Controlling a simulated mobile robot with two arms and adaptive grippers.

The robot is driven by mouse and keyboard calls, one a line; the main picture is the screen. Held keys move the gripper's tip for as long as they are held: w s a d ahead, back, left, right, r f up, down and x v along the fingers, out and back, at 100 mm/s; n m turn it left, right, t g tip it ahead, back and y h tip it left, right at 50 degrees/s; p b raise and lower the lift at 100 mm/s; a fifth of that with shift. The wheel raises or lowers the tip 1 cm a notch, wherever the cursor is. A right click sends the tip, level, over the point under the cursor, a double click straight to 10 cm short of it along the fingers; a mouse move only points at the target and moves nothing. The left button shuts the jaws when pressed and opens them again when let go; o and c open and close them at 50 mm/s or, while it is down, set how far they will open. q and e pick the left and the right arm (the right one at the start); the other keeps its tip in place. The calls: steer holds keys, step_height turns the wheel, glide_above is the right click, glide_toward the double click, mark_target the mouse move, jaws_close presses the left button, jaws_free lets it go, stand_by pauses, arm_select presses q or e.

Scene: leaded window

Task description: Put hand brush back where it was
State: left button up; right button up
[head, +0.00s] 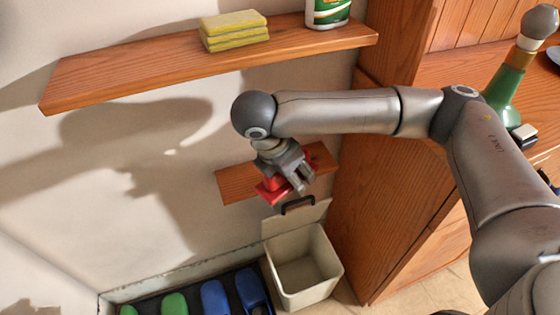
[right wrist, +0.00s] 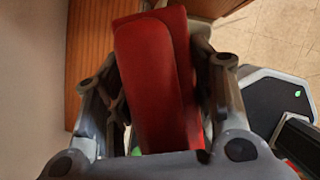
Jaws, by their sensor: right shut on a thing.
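The hand brush (head: 271,190) is red and sits in my right gripper (head: 294,178), in front of the small lower wooden shelf (head: 236,184) on the wall. In the right wrist view the red brush (right wrist: 155,80) fills the space between the two fingers of my right gripper (right wrist: 165,105), which are shut on it. The shelf's wooden edge (right wrist: 90,50) shows just left of the brush there. Whether the brush touches the shelf I cannot tell. My left gripper is not in view.
A longer upper shelf (head: 150,70) holds yellow sponges (head: 234,30) and a spray-type bottle (head: 328,12). Below stand an open beige bin (head: 318,285) and a tray with blue (head: 215,298) and green shoes (head: 174,303). A wooden cabinet (head: 390,200) stands on the right.

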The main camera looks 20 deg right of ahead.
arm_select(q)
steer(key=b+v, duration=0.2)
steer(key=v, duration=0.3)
arm_select(e)
steer(key=w, duration=0.3)
steer(key=w+f, duration=0.1)
steer(key=w, duration=0.7)
steer(key=shift+a+f, duration=0.3)
steer(key=shift+d+f+b, duration=0.1)
steer(key=shift+f+b, duration=0.25)
steer(key=shift+f, duration=0.3)
step_height(320, 180, down, 2)
steer(key=shift+f+b, duration=0.25)
steer(key=shift+b, duration=0.25)
steer(key=shift+w+f+b, duration=0.2)
steer(key=shift+f+b, duration=0.15)
steer(key=shift+f, duration=0.45)
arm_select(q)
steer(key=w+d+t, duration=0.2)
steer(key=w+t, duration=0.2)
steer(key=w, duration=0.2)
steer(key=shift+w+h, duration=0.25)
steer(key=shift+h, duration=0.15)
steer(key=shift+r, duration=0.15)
